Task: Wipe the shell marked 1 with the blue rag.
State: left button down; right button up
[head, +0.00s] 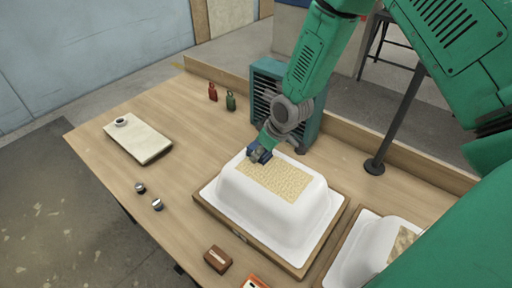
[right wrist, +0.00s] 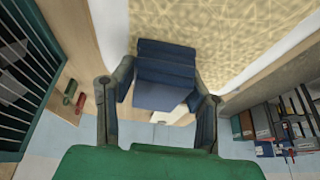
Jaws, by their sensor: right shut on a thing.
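A white upturned shell (head: 270,220) with a beige patterned patch (head: 275,180) on its top sits on a wooden base in the middle of the table. A small label on the base's front is too small to read. My right gripper (head: 259,153) is shut on the folded blue rag (head: 264,158), at the far left end of the patch. The rag (right wrist: 165,72) also shows between the fingers in the right wrist view, with the patch beyond it. I cannot tell whether the rag touches the shell. My left gripper is out of view.
A second white shell (head: 352,258) is at the lower right, partly hidden by my arm. A teal slatted unit (head: 262,88) stands behind the first shell.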

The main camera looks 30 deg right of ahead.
aim_at(309, 184)
jog(key=shift+s+d+f+p, duration=0.1)
jog(key=shift+s+d+p, duration=0.2)
jog(key=shift+s, duration=0.6)
jog(key=shift+s+d+f+p, duration=0.1)
jog(key=shift+s+d+p, duration=0.15)
jog(key=shift+s, duration=0.7)
jog(key=shift+s+d+p, duration=0.2)
jog(key=shift+s+d, duration=0.1)
jog(key=shift+s, duration=0.6)
jog(key=shift+s+d+r, duration=0.1)
jog(key=shift+s+d, duration=0.15)
jog(key=shift+s, duration=0.4)
jog(key=shift+s+d, duration=0.3)
jog(key=shift+s, duration=0.4)
jog(key=shift+s+d+r, duration=0.1)
jog(key=shift+s+d, duration=0.15)
jog(key=shift+s, duration=0.4)
jog(key=shift+s+d, duration=0.3)
jog(key=shift+s, duration=0.25)
jog(key=shift+s+d, duration=0.25)
jog(key=shift+s, duration=0.5)
jog(key=shift+s+d, duration=0.2)
jog(key=shift+s, duration=0.6)
jog(key=shift+s+d, duration=0.25)
jog(key=shift+s, duration=0.5)
jog(key=shift+s+d, duration=0.35)
jog(key=shift+s, duration=0.3)
jog(key=shift+w+r, duration=0.1)
jog(key=shift+r, duration=0.05)
jog(key=shift+r, duration=2.95)
